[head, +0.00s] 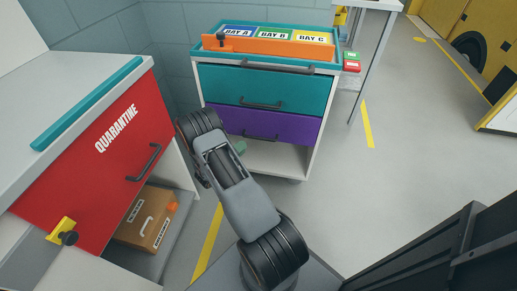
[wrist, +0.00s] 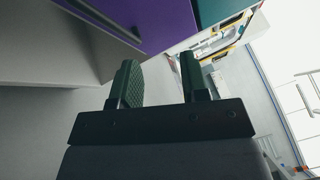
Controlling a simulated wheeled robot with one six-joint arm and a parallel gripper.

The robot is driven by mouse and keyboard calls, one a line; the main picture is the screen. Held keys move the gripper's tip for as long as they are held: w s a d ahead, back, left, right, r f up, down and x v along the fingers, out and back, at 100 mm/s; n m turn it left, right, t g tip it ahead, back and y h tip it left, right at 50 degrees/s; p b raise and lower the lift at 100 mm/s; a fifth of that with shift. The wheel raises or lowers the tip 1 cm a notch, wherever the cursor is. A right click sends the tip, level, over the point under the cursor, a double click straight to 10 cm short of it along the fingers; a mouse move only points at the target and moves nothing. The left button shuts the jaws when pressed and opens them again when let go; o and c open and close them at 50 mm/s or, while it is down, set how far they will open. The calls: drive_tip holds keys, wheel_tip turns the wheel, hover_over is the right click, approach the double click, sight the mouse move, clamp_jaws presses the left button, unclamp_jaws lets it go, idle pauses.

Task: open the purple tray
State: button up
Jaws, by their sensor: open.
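The purple tray (head: 285,127) is the lower drawer of a cart, under a teal drawer, and its front looks flush with it. Its dark bar handle (head: 262,137) runs across the front. In the wrist view the purple tray (wrist: 170,22) fills the top middle, tilted, with its handle (wrist: 108,20) at the upper left. My gripper (wrist: 160,78) is open and empty, its two green fingers apart from the handle, which lies up and left of them. In the head view my arm hides most of the gripper; only a small green part shows below the purple front.
Floor to the right is clear.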

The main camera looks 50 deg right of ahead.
sight(258, 138)
wheel_tip(258, 138, down, 8)
drive_tip(key=n+t+b, duration=0.2)
drive_tip(key=n+t, duration=0.2)
drive_tip(key=n, duration=0.1)
drive_tip(key=shift+h, duration=0.3)
drive_tip(key=b+x, duration=0.3)
drive_tip(key=x, duration=1.1)
drive_tip(key=shift+w+f, duration=0.15)
drive_tip(key=shift+f, duration=0.05)
drive_tip(key=shift+c, duration=0.4)
clamp_jaws()
